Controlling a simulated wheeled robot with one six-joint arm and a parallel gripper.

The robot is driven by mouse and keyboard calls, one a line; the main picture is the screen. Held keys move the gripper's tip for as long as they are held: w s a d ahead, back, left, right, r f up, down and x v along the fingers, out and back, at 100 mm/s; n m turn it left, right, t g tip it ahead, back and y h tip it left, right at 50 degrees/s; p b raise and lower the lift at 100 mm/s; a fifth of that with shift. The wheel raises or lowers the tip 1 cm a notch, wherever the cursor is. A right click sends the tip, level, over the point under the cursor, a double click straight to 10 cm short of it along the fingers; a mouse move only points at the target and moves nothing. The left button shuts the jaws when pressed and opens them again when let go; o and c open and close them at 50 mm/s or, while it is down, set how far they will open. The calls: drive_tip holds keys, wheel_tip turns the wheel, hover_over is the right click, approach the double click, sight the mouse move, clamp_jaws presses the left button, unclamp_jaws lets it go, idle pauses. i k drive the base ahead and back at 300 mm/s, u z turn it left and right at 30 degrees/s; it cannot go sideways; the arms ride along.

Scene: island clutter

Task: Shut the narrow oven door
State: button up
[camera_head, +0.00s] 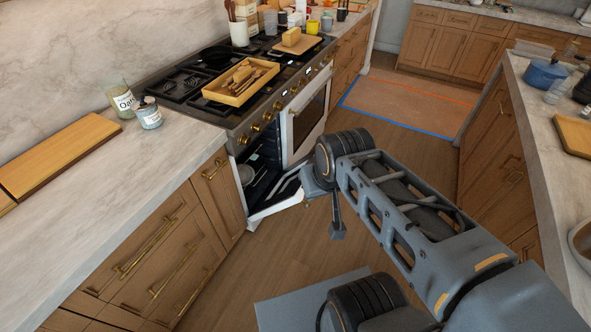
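The range's narrow oven (258,172) is open, and its dark inside and racks show. Its narrow oven door (272,208) stands swung out, white-edged, low over the floor, and is partly hidden by my arm. My gripper (338,231) is at the end of my arm, just right of the door's outer edge, pointing down. Its fingers are too small and dark to tell open from shut. I cannot tell whether it touches the door. The wider oven door (306,117) beside it is shut.
A wooden tray (241,83) with utensils sits on the stovetop. Drawers line the left counter (95,190). A right-hand counter (540,130) bounds the aisle. The wooden floor (300,245) is clear near the door; a taped mat (412,102) lies farther back.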

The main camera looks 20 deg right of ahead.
sight(286, 191)
drive_tip(key=z, duration=0.1)
drive_tip(key=i, duration=1.1)
drive_tip(key=z, duration=0.4)
